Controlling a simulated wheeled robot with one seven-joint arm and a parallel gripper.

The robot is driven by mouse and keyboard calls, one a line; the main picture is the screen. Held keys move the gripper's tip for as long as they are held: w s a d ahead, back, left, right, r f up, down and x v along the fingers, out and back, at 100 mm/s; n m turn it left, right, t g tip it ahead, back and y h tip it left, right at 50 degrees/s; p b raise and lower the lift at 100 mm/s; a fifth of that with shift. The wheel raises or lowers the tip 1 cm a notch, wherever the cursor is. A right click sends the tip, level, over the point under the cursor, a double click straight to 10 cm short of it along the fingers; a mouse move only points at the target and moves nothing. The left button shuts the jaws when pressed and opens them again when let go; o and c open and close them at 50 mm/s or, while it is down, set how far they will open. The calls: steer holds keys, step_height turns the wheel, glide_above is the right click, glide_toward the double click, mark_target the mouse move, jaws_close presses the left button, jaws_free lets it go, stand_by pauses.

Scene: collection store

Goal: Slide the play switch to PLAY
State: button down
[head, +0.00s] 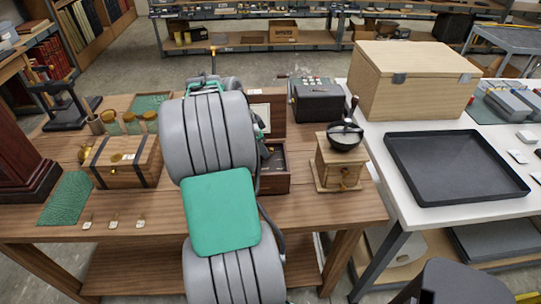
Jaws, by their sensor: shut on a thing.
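A dark reddish wooden box (275,184) with its lid raised stands on the wooden table (335,208), just right of my arm. A pale sheet shows inside the lid. It may be the player that carries the switch, but I cannot make out a switch or a PLAY mark. My grey and green arm covers the box's left part and the middle of the table. My gripper is hidden behind the arm, near this box, so its fingers and anything between them cannot be seen.
A wooden grinder (340,165) stands close right of the box, and a dark keyed machine (317,101) behind it. A strapped wooden chest (125,162) is at left. A black tray (455,200) and a large wooden case (410,95) occupy the white table.

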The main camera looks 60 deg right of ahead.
steer(key=shift+w+d, duration=0.25)
steer(key=shift+d, duration=0.05)
steer(key=shift+r, duration=0.1)
steer(key=c, duration=1.5)
jaws_free()
steer(key=v, duration=0.7)
steer(key=shift+w+a+r, duration=0.1)
steer(key=shift+r, duration=0.2)
